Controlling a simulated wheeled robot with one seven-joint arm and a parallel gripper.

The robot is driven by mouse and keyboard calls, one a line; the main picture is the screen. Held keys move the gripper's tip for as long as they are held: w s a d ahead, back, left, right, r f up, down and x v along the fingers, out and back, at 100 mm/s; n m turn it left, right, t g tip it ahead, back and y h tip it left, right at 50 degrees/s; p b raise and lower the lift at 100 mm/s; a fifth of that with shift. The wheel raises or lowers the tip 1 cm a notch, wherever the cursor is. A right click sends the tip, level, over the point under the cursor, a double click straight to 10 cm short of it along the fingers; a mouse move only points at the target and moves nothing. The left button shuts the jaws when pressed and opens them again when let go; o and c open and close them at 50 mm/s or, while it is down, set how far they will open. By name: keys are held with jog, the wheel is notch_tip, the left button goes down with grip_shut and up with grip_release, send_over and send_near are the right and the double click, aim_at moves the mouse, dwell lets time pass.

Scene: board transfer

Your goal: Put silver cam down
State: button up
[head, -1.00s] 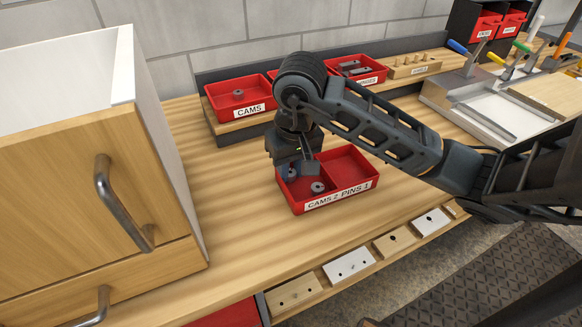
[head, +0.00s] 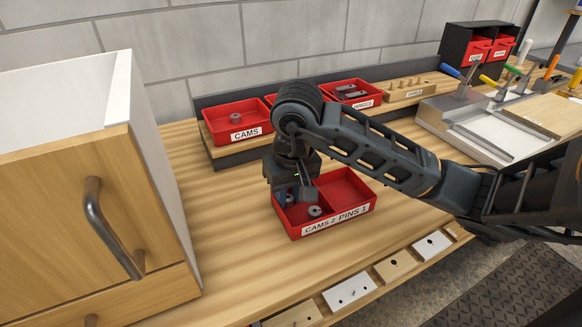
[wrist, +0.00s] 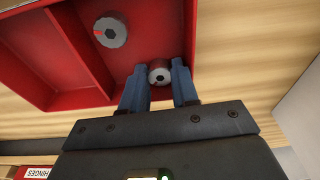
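The silver cam (wrist: 159,73) is between the two blue fingers of my gripper (wrist: 160,80) in the wrist view. The fingers touch it on both sides, low inside the left compartment of the red tray (head: 336,222) labelled "CAMS 2 PINS 1". Whether the cam touches the tray floor I cannot tell. A second silver cam (head: 314,211) lies on that compartment's floor and also shows in the wrist view (wrist: 111,32), apart from my fingers. In the head view my gripper (head: 291,197) hides the held cam.
A wooden cabinet (head: 75,190) stands at the left. The tray's right compartment (head: 345,186) looks empty. Bare bench (head: 225,235) lies left of the tray.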

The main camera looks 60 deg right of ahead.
aim_at(293, 211)
jog(key=shift+a+r+p, duration=0.1)
jog(key=shift+r+p, duration=0.2)
jog(key=shift+p, duration=0.5)
notch_tip(293, 211, up, 12)
jog(key=s+b, duration=0.1)
jog(key=shift+s+a+b, duration=0.2)
jog(key=shift+a+b, duration=0.15)
jog(key=shift+a, duration=0.1)
jog(key=shift+s+f, duration=0.1)
jog(key=shift+f, duration=0.05)
